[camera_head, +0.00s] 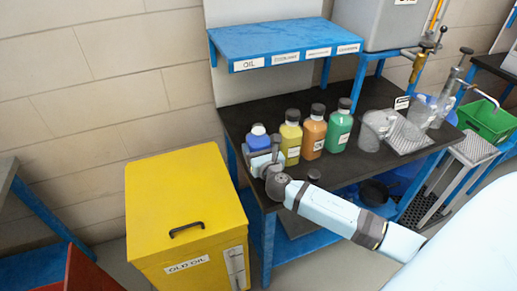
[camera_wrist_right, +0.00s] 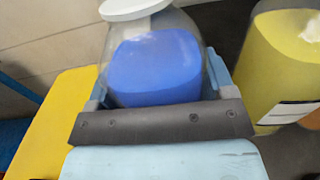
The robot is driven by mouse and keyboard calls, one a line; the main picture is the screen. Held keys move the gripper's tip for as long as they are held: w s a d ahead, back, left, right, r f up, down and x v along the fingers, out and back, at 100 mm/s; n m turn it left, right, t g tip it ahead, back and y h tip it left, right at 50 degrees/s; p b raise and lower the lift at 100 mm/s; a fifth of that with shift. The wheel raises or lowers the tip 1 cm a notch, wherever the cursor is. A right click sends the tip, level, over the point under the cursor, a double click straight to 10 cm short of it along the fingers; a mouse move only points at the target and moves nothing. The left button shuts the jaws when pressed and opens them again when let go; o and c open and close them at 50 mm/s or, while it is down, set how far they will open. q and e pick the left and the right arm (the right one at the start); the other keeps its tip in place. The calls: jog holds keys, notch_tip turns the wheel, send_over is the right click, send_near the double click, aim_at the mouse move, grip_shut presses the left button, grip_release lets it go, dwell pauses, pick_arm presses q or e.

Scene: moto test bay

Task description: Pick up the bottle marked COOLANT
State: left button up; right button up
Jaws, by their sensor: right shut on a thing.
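A clear bottle with blue liquid and a white cap (camera_head: 258,140) is at the left end of a row of bottles on the dark bench top (camera_head: 345,170). My right gripper (camera_head: 266,160) is shut on it from the front. In the right wrist view the blue bottle (camera_wrist_right: 155,68) stands upright between the fingers, and its lower part is hidden by the gripper. No COOLANT marking shows on its visible side. I cannot tell whether it touches the bench. My left gripper is not in view.
Yellow (camera_head: 291,138), orange (camera_head: 313,133) and green (camera_head: 340,127) bottles with dark caps stand close to its right. A blue shelf (camera_head: 280,40) with labels, one reading OIL, is above. A yellow OLD OIL bin (camera_head: 180,215) stands front left. Clear jugs (camera_head: 374,130) stand right.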

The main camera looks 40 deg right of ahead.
jog(key=shift+r, duration=0.3)
notch_tip(320, 180, up, 14)
jog(key=p, duration=0.2)
jog(key=shift+p, duration=0.3)
jog(key=shift+r, duration=2.55)
jog(key=shift+r, duration=0.2)
